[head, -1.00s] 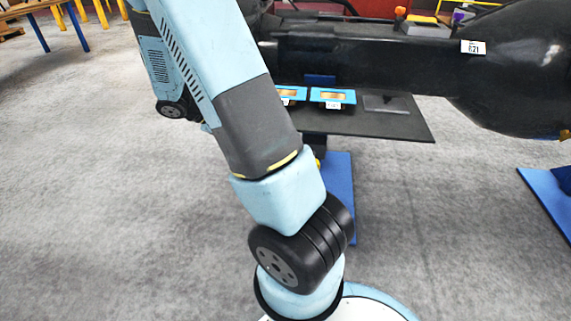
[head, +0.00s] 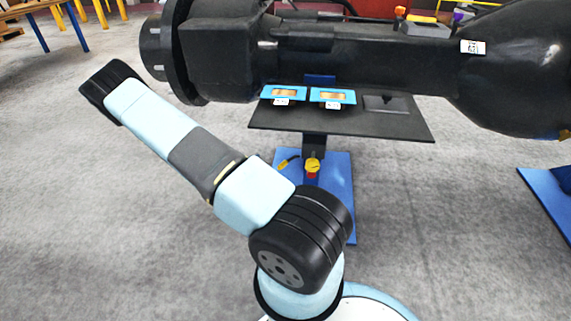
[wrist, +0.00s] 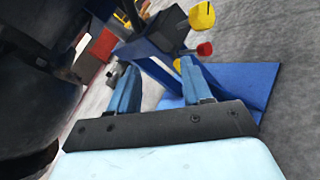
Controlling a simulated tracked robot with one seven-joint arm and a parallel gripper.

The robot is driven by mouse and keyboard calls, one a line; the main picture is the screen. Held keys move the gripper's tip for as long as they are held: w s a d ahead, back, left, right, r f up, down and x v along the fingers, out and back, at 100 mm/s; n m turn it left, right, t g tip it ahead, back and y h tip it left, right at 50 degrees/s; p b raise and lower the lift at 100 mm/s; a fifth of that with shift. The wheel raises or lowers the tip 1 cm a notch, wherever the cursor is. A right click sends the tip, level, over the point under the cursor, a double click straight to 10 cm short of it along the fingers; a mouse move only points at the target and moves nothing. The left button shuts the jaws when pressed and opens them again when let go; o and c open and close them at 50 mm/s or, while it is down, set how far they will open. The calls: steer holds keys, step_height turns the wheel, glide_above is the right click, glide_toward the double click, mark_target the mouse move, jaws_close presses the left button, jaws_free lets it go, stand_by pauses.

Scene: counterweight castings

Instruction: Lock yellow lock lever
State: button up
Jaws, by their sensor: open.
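In the head view a small yellow lever (head: 288,163) with a dark end sticks out to the left of the black post under the shelf. Beside it is a round yellow part (head: 313,165) on a red base. In the wrist view a yellow knob (wrist: 202,15), a red-tipped part (wrist: 204,49) and a small yellow piece by the right finger show on the stand; I cannot tell which is the lock lever. My gripper (wrist: 160,66) is open, its two blue fingers apart with the stand's post beyond them. It holds nothing visible. The head view does not show the gripper.
A large black casting (head: 390,65) lies above a black shelf (head: 385,122) carrying two blue-framed plates (head: 333,96). The stand has a blue base plate (head: 338,195). In the wrist view a dark bulk (wrist: 35,90) crowds the left side. Grey floor is open at left.

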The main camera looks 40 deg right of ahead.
mark_target(285, 163)
step_height(285, 163, down, 10)
steer(key=s+d+n+t, duration=0.1)
steer(key=d+n+t, duration=0.2)
steer(key=n+t, duration=0.15)
steer(key=shift+n+h, duration=0.25)
steer(key=shift+h, duration=0.15)
steer(key=x, duration=1.3)
steer(key=shift+s+d, duration=0.15)
steer(key=shift+d, duration=0.1)
jaws_close()
